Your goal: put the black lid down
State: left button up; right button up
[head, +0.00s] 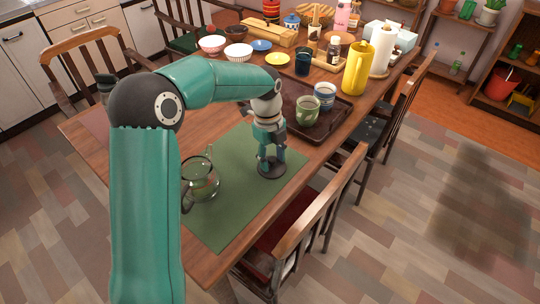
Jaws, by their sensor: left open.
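The black lid (271,170) is a dark round disc on the green mat (222,228). My left gripper (270,158) points down right over the lid, with its fingertips at or just above it. It is open; whether the fingers touch the lid is hard to see. A glass pot (203,183) stands on the mat to the left of the lid, partly behind my left arm. My right gripper does not show.
A dark tray (322,133) with a green cup (307,110) and a striped cup (325,96) lies behind the mat. A yellow pitcher (356,70), bowls and bottles crowd the far table. Chairs stand around it.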

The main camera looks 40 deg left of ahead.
pick_arm(q)
notch_tip(320, 180, up, 12)
jog(key=a+p, duration=0.1)
jog(key=p, duration=0.1)
jog(key=shift+w+a, duration=0.15)
jog(key=shift+r+p, duration=0.1)
jog(key=shift+p, duration=0.2)
dwell(0.3)
